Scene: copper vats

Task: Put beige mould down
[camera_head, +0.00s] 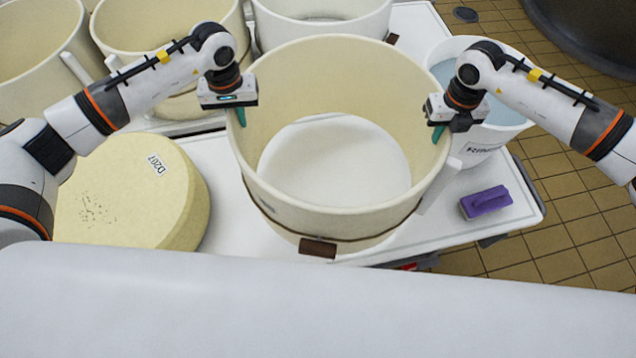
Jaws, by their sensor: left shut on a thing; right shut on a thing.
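The beige mould (325,62) is a large open ring in the middle of the head view, with a brown band and a dark brown block low on its near side. White table surface shows through its open bottom. My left gripper (238,112) is shut on the mould's left rim. My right gripper (438,132) is shut on its right rim. The mould is upright over the white table (222,225). I cannot tell whether its bottom edge touches the table.
A cheese wheel (125,200) marked D207 lies left of the mould. Other moulds (160,22) stand behind. A white bucket (490,140) with bluish liquid and a purple brush (486,201) are at the right. Tiled floor (575,215) lies beyond the table's right edge.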

